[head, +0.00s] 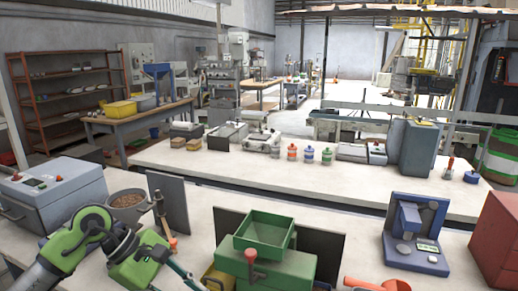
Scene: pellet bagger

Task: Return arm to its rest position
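Green and dark links of my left arm reach in at the lower left of the head view, in front of a grey bench machine and a bowl of pellets (127,201). No fingers of my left gripper can be made out. My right arm and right gripper are not in view. I cannot tell whether either gripper holds anything.
A green machine with an open green tray (265,232) on top stands at the front centre. A blue device (414,232) and a red box (497,240) stand to its right. Several small containers line the bench behind. White bench top (350,215) is bare between.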

